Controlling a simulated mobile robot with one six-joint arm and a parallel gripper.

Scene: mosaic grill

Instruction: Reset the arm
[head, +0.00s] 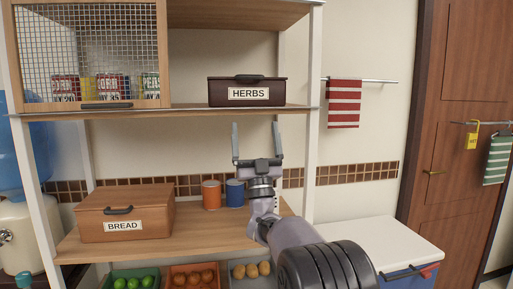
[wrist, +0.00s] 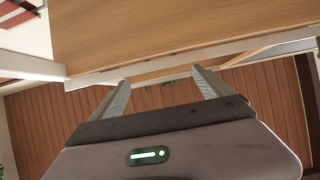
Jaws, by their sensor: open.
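My gripper (head: 257,146) is open and empty in the head view, its two fingers pointing up. It shows in front of the shelving unit, between the middle shelf with the herbs box and the lower shelf with the cups. In the wrist view, the two grey fingers of my gripper (wrist: 160,84) are spread apart with nothing between them. A wooden shelf board (wrist: 180,30) fills the top of that view, past the fingertips.
A dark herbs box (head: 248,91) stands on the middle shelf. A bread box (head: 124,213), an orange cup (head: 211,194) and a blue cup (head: 235,192) stand on the lower shelf. Crates of produce sit below. A white-lidded cooler (head: 365,243) is at right.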

